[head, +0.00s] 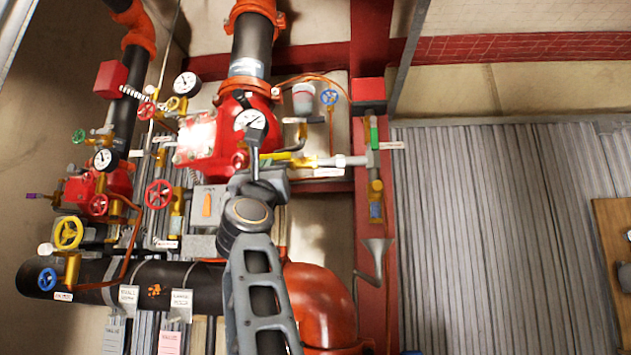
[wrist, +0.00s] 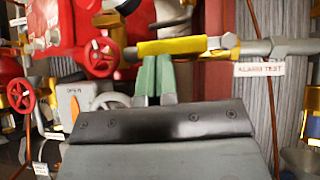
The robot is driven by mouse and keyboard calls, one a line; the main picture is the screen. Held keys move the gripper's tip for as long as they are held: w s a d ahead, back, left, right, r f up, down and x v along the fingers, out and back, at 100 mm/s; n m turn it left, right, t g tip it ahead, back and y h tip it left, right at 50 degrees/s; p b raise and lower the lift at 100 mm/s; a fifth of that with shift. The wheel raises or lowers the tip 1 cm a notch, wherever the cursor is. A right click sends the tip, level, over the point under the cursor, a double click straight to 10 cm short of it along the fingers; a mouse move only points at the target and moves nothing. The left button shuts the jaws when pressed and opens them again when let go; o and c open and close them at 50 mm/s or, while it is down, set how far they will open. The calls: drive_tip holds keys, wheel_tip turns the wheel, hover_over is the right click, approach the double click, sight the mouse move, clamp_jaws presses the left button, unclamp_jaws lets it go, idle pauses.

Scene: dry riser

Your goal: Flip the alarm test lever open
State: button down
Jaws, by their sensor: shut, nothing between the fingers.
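The alarm test lever, with a yellow handle (wrist: 172,46), lies roughly level and in line with its pipe in the wrist view. It also shows in the head view (head: 276,156), beside a brass valve body and grey pipe. A white ALARM TEST label (wrist: 260,69) hangs below the pipe on the right. My gripper (wrist: 153,62) is shut and empty, its two greenish fingers together just below the yellow handle. Whether the fingertips touch the handle cannot be told. In the head view my arm hides the gripper's fingers.
A red handwheel (wrist: 100,57) is close to the left of the fingers. A large red valve body (head: 205,140) and pressure gauge (head: 251,124) stand behind the lever. A drain funnel (head: 377,250) hangs at right. The corrugated wall area (head: 490,220) is clear.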

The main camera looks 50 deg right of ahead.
idle(0.8)
drive_tip(key=w+d+f+b+v, duration=0.1)
drive_tip(key=f+b+v, duration=0.1)
drive_tip(key=b+v, duration=0.9)
drive_tip(key=shift+a+f, duration=0.45)
drive_tip(key=shift+f, duration=0.1)
